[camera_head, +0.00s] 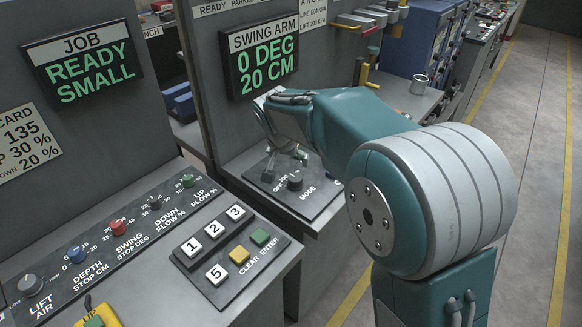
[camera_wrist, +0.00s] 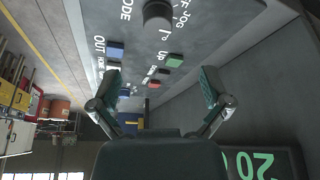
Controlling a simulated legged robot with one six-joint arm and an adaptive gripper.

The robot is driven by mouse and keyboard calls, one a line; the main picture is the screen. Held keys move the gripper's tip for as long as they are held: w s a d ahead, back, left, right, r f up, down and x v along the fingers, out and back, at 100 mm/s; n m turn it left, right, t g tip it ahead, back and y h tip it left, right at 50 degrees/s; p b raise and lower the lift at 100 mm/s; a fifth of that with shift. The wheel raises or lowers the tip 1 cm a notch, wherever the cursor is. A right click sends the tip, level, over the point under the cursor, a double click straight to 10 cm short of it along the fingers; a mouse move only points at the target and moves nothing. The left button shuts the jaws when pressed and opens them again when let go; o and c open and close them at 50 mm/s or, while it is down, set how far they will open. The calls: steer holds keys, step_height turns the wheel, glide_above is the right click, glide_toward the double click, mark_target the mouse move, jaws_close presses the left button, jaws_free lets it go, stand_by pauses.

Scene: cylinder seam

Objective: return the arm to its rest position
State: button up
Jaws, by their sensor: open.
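My teal arm reaches from the lower right across to the swing arm console in the head view. My gripper (camera_head: 286,164) is over the mode panel (camera_head: 318,200), behind the mode knob (camera_head: 295,182). In the wrist view my gripper (camera_wrist: 160,86) is open, with its two fingers spread wide and nothing between them. The mode knob (camera_wrist: 157,14) and small coloured buttons of the panel show beyond the fingertips. I cannot tell how far the fingertips are from the panel.
A display (camera_head: 262,57) reading 0 DEG, 20 CM stands close behind my gripper. A keypad (camera_head: 230,245) and a row of coloured knobs lie on the left console. Clear floor (camera_head: 540,150) lies right.

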steer(key=shift+s+r, duration=0.1)
steer(key=shift+r, duration=0.15)
steer(key=s+d+r+n, duration=0.1)
steer(key=s+d+r, duration=0.7)
steer(key=s+d, duration=0.45)
steer(key=s+d+f+n, duration=0.1)
steer(key=s+d, duration=0.2)
steer(key=s, duration=0.5)
steer(key=s+d+f+n+t+y, duration=0.1)
steer(key=s+d, duration=0.2)
steer(key=s, duration=0.6)
steer(key=shift+s+f, duration=0.15)
steer(key=shift+s, duration=0.05)
